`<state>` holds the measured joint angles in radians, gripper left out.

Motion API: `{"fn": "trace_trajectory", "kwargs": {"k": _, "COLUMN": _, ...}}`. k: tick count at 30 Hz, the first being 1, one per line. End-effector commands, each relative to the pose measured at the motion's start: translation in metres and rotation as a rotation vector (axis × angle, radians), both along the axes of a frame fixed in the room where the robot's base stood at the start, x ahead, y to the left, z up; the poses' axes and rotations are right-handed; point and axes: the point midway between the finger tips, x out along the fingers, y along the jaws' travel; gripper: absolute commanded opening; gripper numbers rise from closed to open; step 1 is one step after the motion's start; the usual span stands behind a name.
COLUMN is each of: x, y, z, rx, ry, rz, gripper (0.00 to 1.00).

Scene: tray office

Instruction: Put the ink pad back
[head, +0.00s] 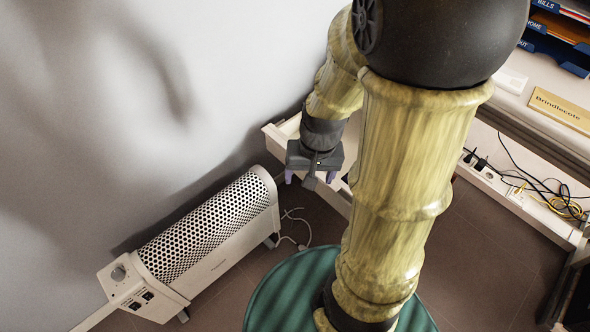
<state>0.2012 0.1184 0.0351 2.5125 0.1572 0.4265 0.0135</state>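My gripper (311,178) hangs left of centre, beside a pale open-topped drawer or tray edge (283,133). Its two purple fingertips stand wide apart, and I see nothing held between them. A small dark grey part sits in front of the gap and hides some of it. I cannot make out an ink pad anywhere. My arm covers the middle of the picture and hides much of the desk behind it.
A white heater (205,235) stands on the brown floor by the wall, lower left. At upper right are letter trays (556,35) with blue labels and a gold nameplate (560,110) on the desk. A cable tray (520,195) with sockets runs below.

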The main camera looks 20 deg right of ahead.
Motion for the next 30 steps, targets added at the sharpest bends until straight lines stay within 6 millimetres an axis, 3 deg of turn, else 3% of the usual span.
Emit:
{"fn": "trace_trajectory", "kwargs": {"k": 3, "x": 0.001, "y": 0.021, "z": 0.016, "rx": -0.065, "ry": -0.082, "rz": 0.188, "gripper": 0.74}}
{"fn": "trace_trajectory", "kwargs": {"k": 8, "x": 0.002, "y": 0.034, "z": 0.025, "rx": -0.104, "ry": -0.138, "rz": 0.307, "gripper": 0.74}}
{"fn": "trace_trajectory", "kwargs": {"k": 30, "x": 0.002, "y": 0.034, "z": 0.025, "rx": -0.105, "ry": -0.14, "rz": 0.31, "gripper": 0.74}}
